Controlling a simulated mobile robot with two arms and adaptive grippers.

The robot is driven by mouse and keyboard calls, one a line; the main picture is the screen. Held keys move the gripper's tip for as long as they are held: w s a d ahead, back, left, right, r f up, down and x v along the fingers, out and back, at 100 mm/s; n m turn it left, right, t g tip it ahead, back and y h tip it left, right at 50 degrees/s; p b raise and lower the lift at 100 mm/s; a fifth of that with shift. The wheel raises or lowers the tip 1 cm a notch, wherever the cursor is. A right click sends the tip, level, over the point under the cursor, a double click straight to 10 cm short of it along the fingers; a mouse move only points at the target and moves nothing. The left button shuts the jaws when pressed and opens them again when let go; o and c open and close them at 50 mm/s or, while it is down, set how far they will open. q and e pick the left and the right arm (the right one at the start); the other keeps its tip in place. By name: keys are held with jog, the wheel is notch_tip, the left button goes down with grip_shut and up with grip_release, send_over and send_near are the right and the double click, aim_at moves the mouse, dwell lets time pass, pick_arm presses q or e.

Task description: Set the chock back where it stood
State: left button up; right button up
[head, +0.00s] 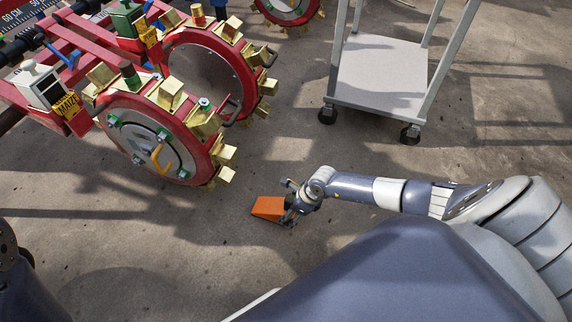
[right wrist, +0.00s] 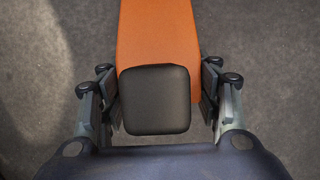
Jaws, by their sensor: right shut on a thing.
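The chock (head: 268,208) is an orange wedge with a dark block on its top near my palm. My right gripper (head: 291,208) is shut on it, with a finger on each side. In the right wrist view the chock (right wrist: 158,45) runs straight out between the fingers of the gripper (right wrist: 160,100). The chock is low by the concrete floor; I cannot tell whether it touches it. The red planter wheel (head: 155,140) with brass-coloured cups stands up and left of the chock, apart from it. The fingers of my left gripper are not in view.
A second red wheel (head: 210,75) stands behind the first, under the red planter frame (head: 100,40). A grey wheeled cart (head: 380,75) stands at the upper right. The concrete floor (head: 215,260) between the near wheel and the chock is clear.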

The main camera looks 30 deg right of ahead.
jog(key=shift+s+d+f, duration=0.2)
jog(key=shift+s+d, duration=0.1)
jog(key=shift+s, duration=0.2)
jog(key=o, duration=1.6)
jog(key=shift+w+r, duration=0.1)
jog(key=shift+w, duration=0.05)
jog(key=shift+r, duration=0.1)
jog(key=v, duration=1.1)
jog(key=shift+r, duration=0.4)
